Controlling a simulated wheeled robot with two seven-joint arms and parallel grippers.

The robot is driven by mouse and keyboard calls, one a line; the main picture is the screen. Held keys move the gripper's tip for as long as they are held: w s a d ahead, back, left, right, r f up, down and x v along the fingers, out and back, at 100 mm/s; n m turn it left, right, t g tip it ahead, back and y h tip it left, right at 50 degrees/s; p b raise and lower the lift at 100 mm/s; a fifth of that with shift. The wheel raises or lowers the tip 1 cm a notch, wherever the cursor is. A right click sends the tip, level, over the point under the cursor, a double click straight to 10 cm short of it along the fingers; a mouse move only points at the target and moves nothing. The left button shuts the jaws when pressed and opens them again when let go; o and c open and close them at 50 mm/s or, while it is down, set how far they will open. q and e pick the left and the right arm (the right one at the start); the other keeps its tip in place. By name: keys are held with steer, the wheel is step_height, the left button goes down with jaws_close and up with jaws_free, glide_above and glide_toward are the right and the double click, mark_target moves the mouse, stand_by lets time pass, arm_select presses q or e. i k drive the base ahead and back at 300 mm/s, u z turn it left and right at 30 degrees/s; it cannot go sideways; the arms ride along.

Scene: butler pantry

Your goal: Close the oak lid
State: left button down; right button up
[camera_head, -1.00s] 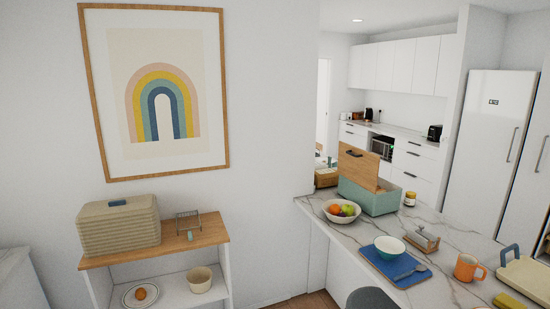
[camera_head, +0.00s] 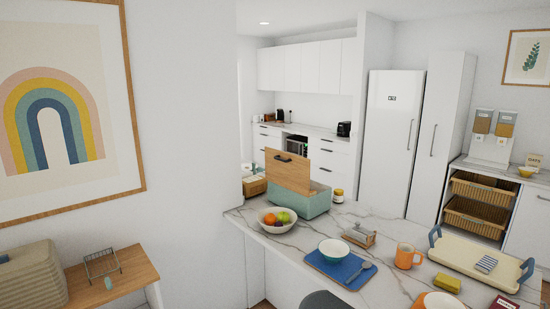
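The oak lid (camera_head: 288,169) stands raised, tilted up, on a teal box (camera_head: 308,206) at the far left end of the marble counter. A dark handle shows near the top of the lid's face. The inside of the box is hidden from this angle. Neither of my grippers is in view.
A fruit bowl (camera_head: 280,220) stands just in front of the teal box, and a small jar (camera_head: 338,196) is to its right. A blue board (camera_head: 340,264) with a bowl, an orange mug (camera_head: 407,257) and a cream tray (camera_head: 480,262) occupy the counter. A shelf (camera_head: 105,285) stands at lower left.

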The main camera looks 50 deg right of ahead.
mark_target(291, 172)
steer(key=z, duration=0.5)
steer(key=i, duration=1.75)
steer(key=z, duration=1.05)
